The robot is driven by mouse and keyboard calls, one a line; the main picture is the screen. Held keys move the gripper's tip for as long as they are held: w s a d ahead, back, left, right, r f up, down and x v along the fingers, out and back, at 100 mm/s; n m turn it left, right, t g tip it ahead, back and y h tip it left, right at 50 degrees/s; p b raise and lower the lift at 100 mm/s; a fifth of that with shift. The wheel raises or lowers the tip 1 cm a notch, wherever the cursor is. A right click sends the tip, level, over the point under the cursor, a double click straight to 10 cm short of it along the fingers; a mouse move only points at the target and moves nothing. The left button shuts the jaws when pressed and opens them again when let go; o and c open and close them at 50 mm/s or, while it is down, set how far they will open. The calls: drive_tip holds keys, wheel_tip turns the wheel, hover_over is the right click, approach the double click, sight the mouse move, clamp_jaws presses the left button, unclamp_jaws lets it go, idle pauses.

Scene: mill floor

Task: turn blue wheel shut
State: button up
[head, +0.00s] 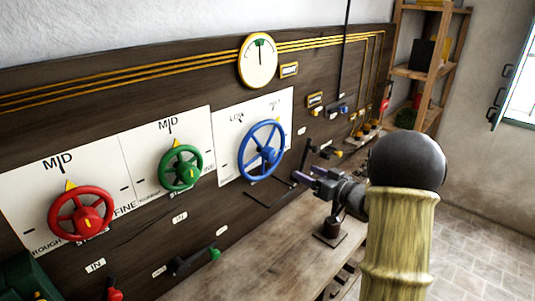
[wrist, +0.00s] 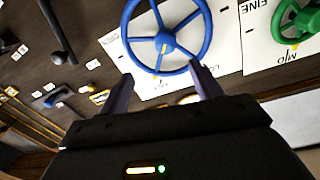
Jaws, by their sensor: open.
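The blue wheel (head: 268,153) is mounted on a white plate (head: 228,125) on the dark wooden panel, with a scale lettered LOW at its upper left. In the wrist view the blue wheel (wrist: 166,42) shows upside down, with spokes, a hub and a yellow mark on one spoke. My gripper (head: 304,174) is to the right of the wheel and a little below its hub. In the wrist view my gripper (wrist: 163,86) has its two fingers spread, with nothing between them. The fingers point toward the wheel's rim. I cannot tell whether they touch it.
A green wheel (head: 181,168) and a red wheel (head: 82,212) are on the panel to the left. A round gauge (head: 258,60) is above. Small levers and switches are at right. A wooden bench (head: 215,268) runs below, and shelves (head: 415,72) stand at the far right.

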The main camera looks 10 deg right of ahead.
sight(267, 153)
drive_tip(key=shift+s+r+y, duration=0.1)
drive_tip(key=shift+s+y, duration=0.1)
drive_tip(key=shift+y, duration=0.2)
drive_tip(key=shift+a, duration=0.1)
drive_tip(key=p+x, duration=0.5)
drive_tip(key=x, duration=1.2)
drive_tip(key=shift+w+a+f, duration=0.15)
drive_tip(key=shift+f, duration=0.1)
drive_tip(key=c, duration=1)
